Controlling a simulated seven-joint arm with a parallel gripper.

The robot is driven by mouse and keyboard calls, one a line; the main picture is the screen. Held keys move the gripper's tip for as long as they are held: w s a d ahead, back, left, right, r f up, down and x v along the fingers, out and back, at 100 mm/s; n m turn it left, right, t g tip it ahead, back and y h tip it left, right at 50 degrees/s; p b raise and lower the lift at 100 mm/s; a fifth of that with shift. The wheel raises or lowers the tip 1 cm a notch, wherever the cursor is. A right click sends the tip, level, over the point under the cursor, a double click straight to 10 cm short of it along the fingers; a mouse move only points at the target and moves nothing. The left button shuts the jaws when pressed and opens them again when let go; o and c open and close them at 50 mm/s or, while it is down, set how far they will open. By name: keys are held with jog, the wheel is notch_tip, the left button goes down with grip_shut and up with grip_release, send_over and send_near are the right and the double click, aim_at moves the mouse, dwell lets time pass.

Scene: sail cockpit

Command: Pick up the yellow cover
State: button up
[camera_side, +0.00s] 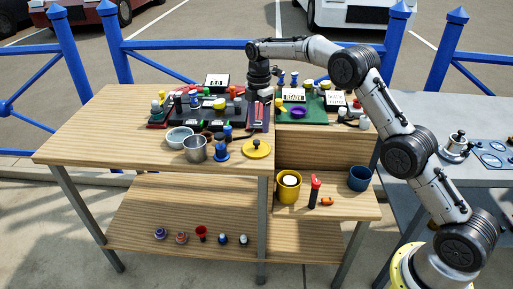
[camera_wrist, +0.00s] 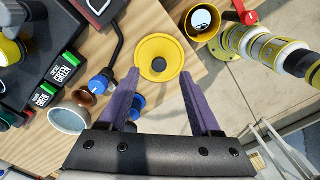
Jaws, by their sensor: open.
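The yellow cover (camera_side: 257,149) is a round yellow disc with a dark knob at its centre. It lies flat on the wooden table top near the front right edge. In the wrist view the cover (camera_wrist: 158,60) shows beyond and between my fingertips, its knob roughly centred. My gripper (camera_side: 259,96) is above the table, behind the cover in the side view, and apart from it. In the wrist view my gripper (camera_wrist: 159,75) has its two purple fingers spread wide with nothing between them.
A metal cup (camera_side: 195,149) and a blue knobbed piece (camera_side: 221,150) stand left of the cover. Dark panels with switches (camera_side: 205,108) lie behind. On the lower shelf are a yellow bucket (camera_side: 288,189), a red-topped bottle (camera_side: 315,190) and a blue cup (camera_side: 359,178).

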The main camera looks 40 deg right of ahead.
aim_at(257, 141)
jog(key=shift+a+f, duration=0.25)
jog(key=shift+f, duration=1.5)
jog(key=shift+a+f, duration=0.2)
jog(key=shift+f, duration=1.55)
grip_shut()
